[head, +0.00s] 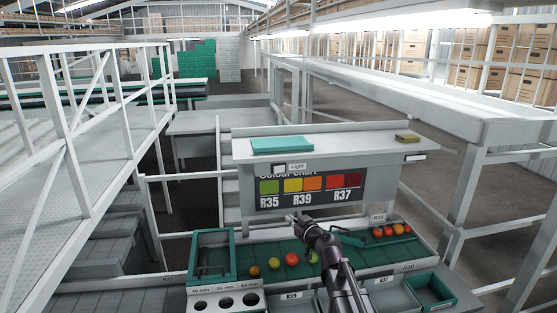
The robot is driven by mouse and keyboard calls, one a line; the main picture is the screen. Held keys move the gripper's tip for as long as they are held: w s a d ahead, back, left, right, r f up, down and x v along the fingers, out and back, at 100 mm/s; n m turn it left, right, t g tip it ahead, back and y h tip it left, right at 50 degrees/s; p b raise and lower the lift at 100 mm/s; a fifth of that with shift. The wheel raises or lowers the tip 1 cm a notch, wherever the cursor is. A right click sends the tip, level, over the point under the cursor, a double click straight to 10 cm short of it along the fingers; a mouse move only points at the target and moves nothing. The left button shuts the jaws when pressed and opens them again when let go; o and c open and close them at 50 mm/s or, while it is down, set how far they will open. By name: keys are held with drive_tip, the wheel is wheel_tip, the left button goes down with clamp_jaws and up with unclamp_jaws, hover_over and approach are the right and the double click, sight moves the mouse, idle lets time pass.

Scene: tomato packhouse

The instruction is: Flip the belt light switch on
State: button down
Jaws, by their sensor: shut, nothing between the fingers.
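The light switch (279,169) is a small plate with a dark surround, on the front edge of the grey shelf above the colour chart. A white label reading "Light" (297,167) is just right of it. Whether the switch is on or off is too small to tell. My gripper (295,219) is shut and empty. Its tip shows below the switch in the picture, near the lower edge of the colour chart (286,203), and appears apart from the switch.
A teal box (282,145) and a small brown block (407,138) lie on the shelf (345,147). Below, several tomatoes lie on the green belt (345,256). A teal-framed tray (230,258) stands left, a green bin (431,291) right. White railings (70,160) flank the left.

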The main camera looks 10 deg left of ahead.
sight(275, 170)
drive_tip(key=w+r+m+t+h+p, duration=0.1)
drive_tip(key=w+r+t+h+p, duration=0.1)
drive_tip(key=r, duration=0.6)
drive_tip(key=w+t+p, duration=0.1)
drive_tip(key=w+p, duration=0.1)
drive_tip(key=shift+r+m+p, duration=0.4)
drive_tip(key=shift+w, duration=0.1)
drive_tip(key=x, duration=1.2)
drive_tip(key=shift+w, duration=0.2)
drive_tip(key=shift+w+a, duration=0.35)
drive_tip(key=shift+w, duration=0.25)
drive_tip(key=shift+w+a+r, duration=0.1)
drive_tip(key=shift+w+a, duration=0.2)
drive_tip(key=shift+s, duration=0.1)
